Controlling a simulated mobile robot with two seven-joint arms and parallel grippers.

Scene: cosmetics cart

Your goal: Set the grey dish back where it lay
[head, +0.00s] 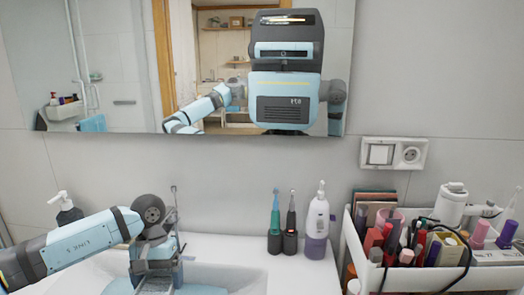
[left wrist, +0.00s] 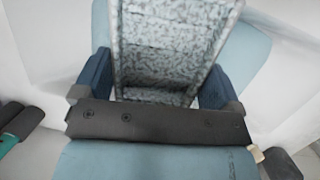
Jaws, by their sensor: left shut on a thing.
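My left gripper (head: 155,270) points down over the left part of the washbasin in the head view. In the left wrist view, the blue fingers of my left gripper (left wrist: 155,88) are shut on the grey dish (left wrist: 165,48), one on each side. The dish is speckled grey, with straight long edges, and runs out past the top of that view. In the head view the dish is mostly hidden by the gripper or cut off by the lower edge. I cannot tell whether it touches the surface below. My right gripper is not directly in view.
A white washbasin (head: 232,278) lies below. Two electric toothbrushes (head: 283,240) and a white-and-purple bottle (head: 316,222) stand to its right. A white cart (head: 495,277) full of cosmetics is at far right. A mirror (head: 120,70) hangs behind.

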